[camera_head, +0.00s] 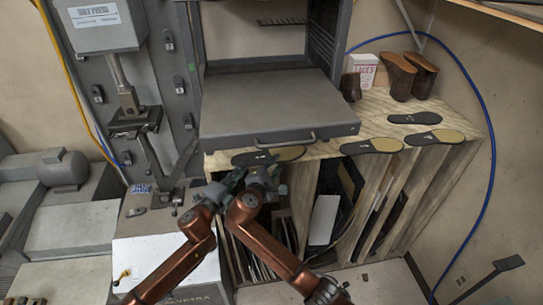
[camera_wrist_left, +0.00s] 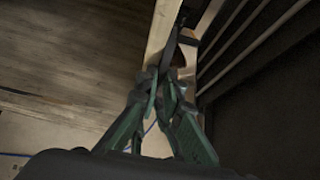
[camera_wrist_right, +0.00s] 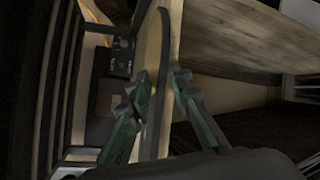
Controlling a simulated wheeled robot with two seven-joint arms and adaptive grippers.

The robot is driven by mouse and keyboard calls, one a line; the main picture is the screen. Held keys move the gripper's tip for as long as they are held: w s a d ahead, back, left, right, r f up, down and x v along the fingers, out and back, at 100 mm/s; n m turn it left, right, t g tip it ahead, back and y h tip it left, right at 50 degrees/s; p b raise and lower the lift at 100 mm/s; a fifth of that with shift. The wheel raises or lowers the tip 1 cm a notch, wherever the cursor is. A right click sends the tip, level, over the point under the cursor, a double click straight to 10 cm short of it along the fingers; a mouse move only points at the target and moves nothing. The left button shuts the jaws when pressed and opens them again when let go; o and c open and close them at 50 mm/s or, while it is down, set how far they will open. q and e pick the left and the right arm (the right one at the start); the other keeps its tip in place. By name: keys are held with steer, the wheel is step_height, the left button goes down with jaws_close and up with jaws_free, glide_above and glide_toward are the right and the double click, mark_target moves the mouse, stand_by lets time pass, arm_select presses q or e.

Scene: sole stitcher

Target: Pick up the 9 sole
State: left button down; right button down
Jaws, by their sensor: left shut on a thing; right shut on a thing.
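A dark-and-tan sole (camera_head: 284,153) lies at the front left edge of the wooden rack top, below the grey tray; its number is too small to read. My left gripper (camera_head: 232,181) and right gripper (camera_head: 266,173) are close together at the front edge of this sole. In the right wrist view the fingers (camera_wrist_right: 158,85) are shut on the thin dark sole (camera_wrist_right: 152,60), seen edge-on. In the left wrist view the fingers (camera_wrist_left: 165,85) are shut on a thin dark edge of the sole (camera_wrist_left: 171,48). The fingers partly hide the sole.
Several other soles lie to the right on the rack top (camera_head: 330,145), including a front one (camera_head: 372,146). Brown boots (camera_head: 401,76) and a laces box (camera_head: 364,70) stand behind. The grey tray (camera_head: 275,105) of the machine overhangs at left. Open slots hold upright sheets below.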

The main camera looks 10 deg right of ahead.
stand_by(0.4)
step_height(320, 180, up, 6)
steer(key=p, duration=0.5)
steer(key=shift+s+f, duration=0.1)
steer(key=shift+f, duration=0.05)
stand_by(0.4)
